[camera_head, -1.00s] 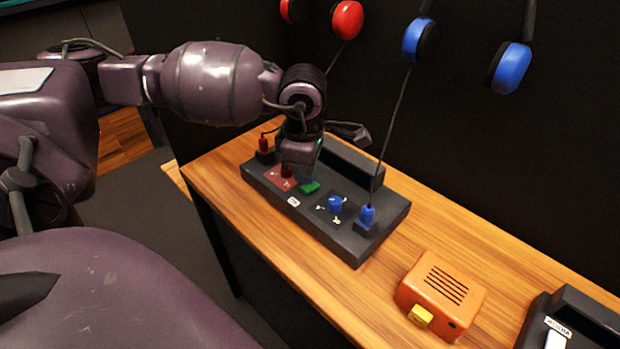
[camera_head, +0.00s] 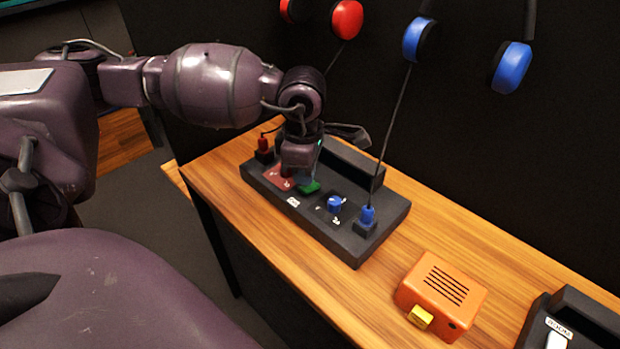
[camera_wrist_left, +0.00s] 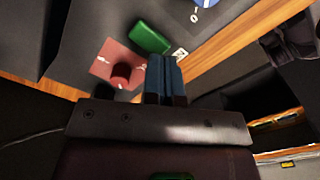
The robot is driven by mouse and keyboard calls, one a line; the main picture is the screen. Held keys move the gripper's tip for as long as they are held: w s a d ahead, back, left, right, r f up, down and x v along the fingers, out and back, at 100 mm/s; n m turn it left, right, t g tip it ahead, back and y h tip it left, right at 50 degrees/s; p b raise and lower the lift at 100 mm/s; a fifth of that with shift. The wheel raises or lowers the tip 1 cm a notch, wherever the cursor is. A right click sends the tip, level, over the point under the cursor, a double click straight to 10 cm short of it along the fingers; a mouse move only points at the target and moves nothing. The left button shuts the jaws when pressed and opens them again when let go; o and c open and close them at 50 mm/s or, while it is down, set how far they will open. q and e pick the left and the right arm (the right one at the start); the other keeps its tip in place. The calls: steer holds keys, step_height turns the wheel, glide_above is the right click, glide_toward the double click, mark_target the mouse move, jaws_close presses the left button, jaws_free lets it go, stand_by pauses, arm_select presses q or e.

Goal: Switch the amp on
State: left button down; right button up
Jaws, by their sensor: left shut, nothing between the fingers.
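The amp is a long black unit (camera_head: 347,240) on the wooden table. It carries a green switch (camera_head: 311,187), a red knob on a red plate (camera_head: 274,177) and a blue knob (camera_head: 334,204). My right gripper is out of view.
A red plug (camera_head: 264,143) and a blue plug (camera_head: 367,215) with cables stand at the amp's ends. Red headphones (camera_head: 346,20) and blue headphones (camera_head: 511,68) hang behind. An orange box (camera_head: 441,295) with a yellow button stands to the right, beside a black unit (camera_head: 590,318).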

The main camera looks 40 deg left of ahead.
mark_target(304, 189)
arm_select(q)
steer(key=shift+f+b, duration=0.45)
steer(key=shift+f, duration=0.8)
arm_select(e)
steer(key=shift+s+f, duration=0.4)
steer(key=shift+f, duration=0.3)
arm_select(q)
steer(key=shift+r+p, duration=0.35)
steer(key=shift+r, duration=0.35)
steer(key=shift+r+p, duration=1.1)
steer(key=shift+r, duration=1.8)
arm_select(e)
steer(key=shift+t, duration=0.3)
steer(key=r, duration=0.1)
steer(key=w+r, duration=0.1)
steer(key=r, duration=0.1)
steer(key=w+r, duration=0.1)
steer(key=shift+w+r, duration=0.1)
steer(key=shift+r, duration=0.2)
arm_select(q)
steer(key=shift+f, duration=0.1)
